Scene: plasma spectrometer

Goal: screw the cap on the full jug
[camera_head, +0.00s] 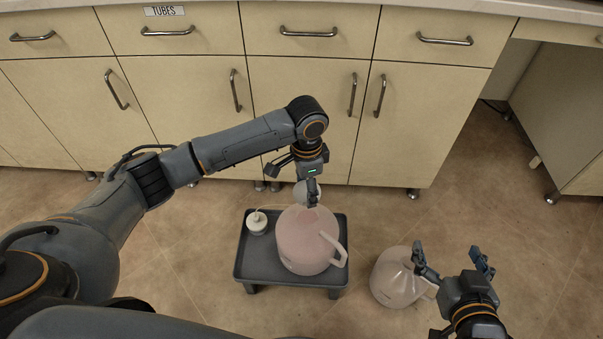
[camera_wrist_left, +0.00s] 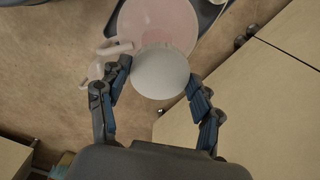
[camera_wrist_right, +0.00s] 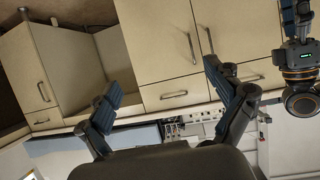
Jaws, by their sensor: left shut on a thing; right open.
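The full jug (camera_head: 300,240) is large, with pinkish contents and a pale handle, and stands upright on a small dark stand. My left gripper (camera_head: 309,190) is shut on a white round cap (camera_head: 299,197) at the far edge of the jug in the head view. In the left wrist view the cap (camera_wrist_left: 160,72) sits between the fingers and overlaps the pink jug (camera_wrist_left: 160,22). I cannot tell whether cap and jug touch; the jug's mouth is hidden. My right gripper (camera_head: 455,262) is open and empty, right of the second jug; its spread fingers show in the right wrist view (camera_wrist_right: 165,85).
A white cap with a thin tube (camera_head: 257,222) lies on the stand, left of the pink jug. Beige cabinets (camera_head: 310,120) line the back. Floor is free at left.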

